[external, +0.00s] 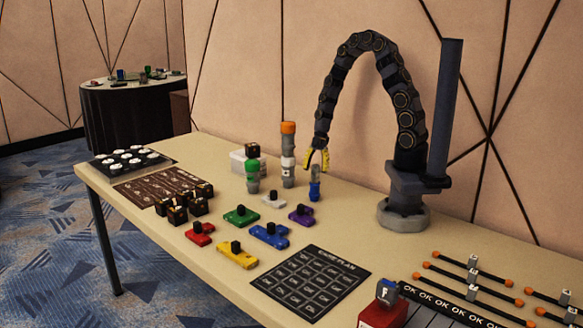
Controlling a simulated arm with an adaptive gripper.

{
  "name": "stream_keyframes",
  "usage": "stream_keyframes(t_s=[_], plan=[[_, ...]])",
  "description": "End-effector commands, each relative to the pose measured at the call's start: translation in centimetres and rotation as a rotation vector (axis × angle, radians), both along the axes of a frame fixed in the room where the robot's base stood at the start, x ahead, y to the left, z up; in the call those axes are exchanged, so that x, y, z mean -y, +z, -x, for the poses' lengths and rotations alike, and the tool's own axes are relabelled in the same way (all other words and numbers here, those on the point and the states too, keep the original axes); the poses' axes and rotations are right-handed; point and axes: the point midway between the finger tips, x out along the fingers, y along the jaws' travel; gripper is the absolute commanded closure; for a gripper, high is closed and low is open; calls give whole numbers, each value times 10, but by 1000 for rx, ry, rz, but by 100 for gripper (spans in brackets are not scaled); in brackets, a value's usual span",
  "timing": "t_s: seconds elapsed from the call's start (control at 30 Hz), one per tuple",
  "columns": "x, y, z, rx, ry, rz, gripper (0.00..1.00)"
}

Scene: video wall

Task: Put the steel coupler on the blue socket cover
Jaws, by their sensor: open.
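A blue piece (314,190), which looks like the blue socket cover, stands upright on the table. A short grey cylinder (315,173), which looks like the steel coupler, stands above it and appears to rest on it; the small view does not show how well it is seated. My gripper (317,159) has yellow fingers and points down just over the grey cylinder. Its fingers are open, and I cannot tell whether they touch the cylinder.
A tall grey stack with an orange top (288,155) stands close left of my gripper. A green-topped grey piece (252,177) is farther left. Coloured knobbed blocks, including a purple one (301,215), and a dark printed mat (311,283) lie in front.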

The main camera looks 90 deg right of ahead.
Motion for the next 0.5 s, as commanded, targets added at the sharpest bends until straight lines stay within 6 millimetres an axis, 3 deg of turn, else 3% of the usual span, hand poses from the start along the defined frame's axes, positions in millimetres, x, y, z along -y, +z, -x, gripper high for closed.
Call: stream_keyframes(t_s=[0.3,0.5], plan=[[28,61,11,4,-3,11,52],[38,90,17,2,-2,4,52]])
